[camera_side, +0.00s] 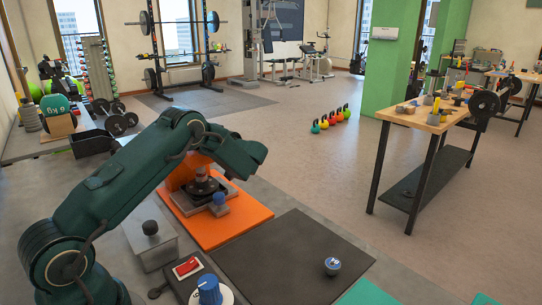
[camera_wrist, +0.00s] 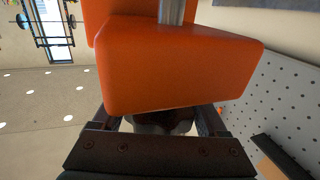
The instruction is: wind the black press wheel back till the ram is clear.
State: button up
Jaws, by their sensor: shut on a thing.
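The orange press (camera_side: 180,172) stands behind my green arm in the side view; its orange block and steel column (camera_wrist: 172,12) fill the upper middle of the wrist view. A dark round part (camera_side: 203,184), perhaps the ram end, sits low on the press above a grey base plate (camera_side: 186,206); I cannot tell whether they touch. In the wrist view my gripper (camera_wrist: 162,118) is shut on a dark, rounded thing (camera_wrist: 165,127), apparently the black press wheel, mostly hidden by the orange block and the gripper. My arm hides the gripper and wheel in the side view.
The press is on an orange mat (camera_side: 252,206). A blue knob (camera_side: 219,198) is close to its base. The black mat (camera_side: 285,245) is mostly clear.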

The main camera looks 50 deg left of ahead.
jog(key=shift+s+n+g+h, duration=0.2)
jog(key=shift+n+g+h, duration=0.2)
jog(key=shift+n+g, duration=0.5)
jog(key=shift+s+r+g, duration=0.1)
jog(key=shift+s+g, duration=0.05)
jog(key=shift+g, duration=0.45)
jog(key=o, duration=1.3)
jog(key=shift+v, duration=2.6)
jog(key=shift+r, duration=0.1)
